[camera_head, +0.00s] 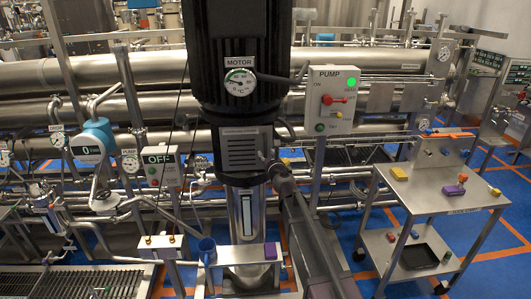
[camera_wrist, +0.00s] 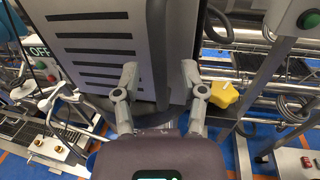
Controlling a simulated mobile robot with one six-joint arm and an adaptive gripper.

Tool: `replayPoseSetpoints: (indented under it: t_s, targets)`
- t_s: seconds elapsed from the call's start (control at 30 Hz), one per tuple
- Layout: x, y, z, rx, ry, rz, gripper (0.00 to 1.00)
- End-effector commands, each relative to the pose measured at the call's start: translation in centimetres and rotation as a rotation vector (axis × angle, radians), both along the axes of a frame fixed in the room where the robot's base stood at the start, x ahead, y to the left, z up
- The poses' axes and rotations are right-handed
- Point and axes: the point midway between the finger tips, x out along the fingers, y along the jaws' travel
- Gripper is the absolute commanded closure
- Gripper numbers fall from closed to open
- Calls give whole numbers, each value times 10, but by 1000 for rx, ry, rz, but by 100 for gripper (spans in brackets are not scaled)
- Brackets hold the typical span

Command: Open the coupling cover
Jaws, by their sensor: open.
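The coupling cover (camera_head: 240,150) is a grey panel with horizontal slots, below the black motor housing. It looks shut. In the wrist view the slotted cover (camera_wrist: 105,55) fills the upper left. My gripper (camera_head: 268,163) is at the cover's right side in the head view. In the wrist view the two fingers of my gripper (camera_wrist: 160,82) are spread apart, with a dark upright bar (camera_wrist: 158,45) at the cover's right edge between them. The fingers show no grip on it; whether either touches it I cannot tell.
A pump box (camera_head: 333,100) with a green light and red switch stands right of the motor (camera_head: 240,50). A yellow piece (camera_wrist: 224,95) is close to the right finger. A steel trolley (camera_head: 440,190) stands at right. An OFF box (camera_head: 162,165) stands at left, among pipes.

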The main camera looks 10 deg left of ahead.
Motion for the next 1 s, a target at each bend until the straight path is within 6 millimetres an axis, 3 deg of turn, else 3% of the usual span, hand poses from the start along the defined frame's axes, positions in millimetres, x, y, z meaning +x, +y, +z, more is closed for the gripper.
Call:
replayPoseSetpoints:
  t_s: [0.2,0.57,0.77,1.0]
  targets:
    - [15,8,0,0,0,0,46]
    - [16,9,0,0,0,0,46]
    - [16,9,0,0,0,0,100]
    - [16,8,0,0,0,-1,100]
